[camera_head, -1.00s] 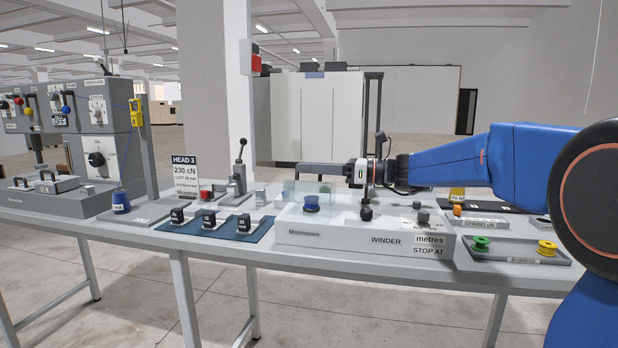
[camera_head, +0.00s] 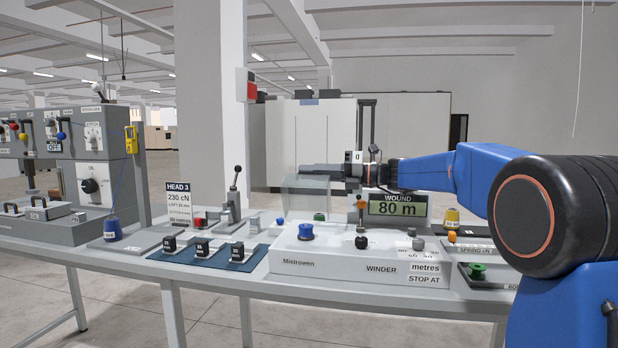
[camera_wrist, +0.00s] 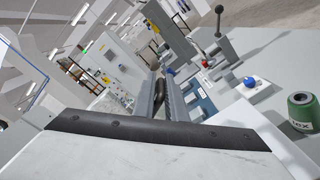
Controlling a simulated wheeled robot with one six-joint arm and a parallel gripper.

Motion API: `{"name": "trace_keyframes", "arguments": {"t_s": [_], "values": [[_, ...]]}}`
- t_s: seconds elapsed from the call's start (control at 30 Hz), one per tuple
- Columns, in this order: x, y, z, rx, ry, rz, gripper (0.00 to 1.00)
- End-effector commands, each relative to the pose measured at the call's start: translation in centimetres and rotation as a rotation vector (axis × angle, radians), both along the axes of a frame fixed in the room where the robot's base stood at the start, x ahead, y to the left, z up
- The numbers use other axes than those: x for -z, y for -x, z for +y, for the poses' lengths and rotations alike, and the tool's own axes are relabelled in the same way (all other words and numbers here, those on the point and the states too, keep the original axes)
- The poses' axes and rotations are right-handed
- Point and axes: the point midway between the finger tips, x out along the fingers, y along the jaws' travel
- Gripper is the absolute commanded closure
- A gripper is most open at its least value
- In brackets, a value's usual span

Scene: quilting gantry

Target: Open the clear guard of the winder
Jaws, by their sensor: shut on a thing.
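The clear guard (camera_head: 304,187) of the winder (camera_head: 350,268) is a see-through pane raised at the back left of the winder, above its top. My gripper (camera_head: 312,169) is at the guard's upper edge, reaching in from the right. In the wrist view my gripper (camera_wrist: 164,97) is shut on a dark bar, which I take to be the guard's handle. The blue knob (camera_head: 306,232) stands on the winder top below the guard. A green bobbin (camera_head: 320,217) sits behind it. The display (camera_head: 398,205) reads WOUND 80 m.
A blue mat (camera_head: 203,254) with several black blocks lies left of the winder. A lever stand (camera_head: 234,195) and the HEAD 3 sign (camera_head: 180,205) are behind it. Air above the winder's front is free.

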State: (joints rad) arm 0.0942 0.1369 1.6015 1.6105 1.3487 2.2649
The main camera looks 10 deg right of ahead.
Motion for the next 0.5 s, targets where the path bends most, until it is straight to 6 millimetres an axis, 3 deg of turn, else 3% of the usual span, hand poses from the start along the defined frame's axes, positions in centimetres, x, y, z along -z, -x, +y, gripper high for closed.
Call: {"name": "trace_keyframes", "arguments": {"t_s": [0.5], "values": [[1.3, -3.8, -1.3, 0.001, 0.006, 0.007, 1.0]]}}
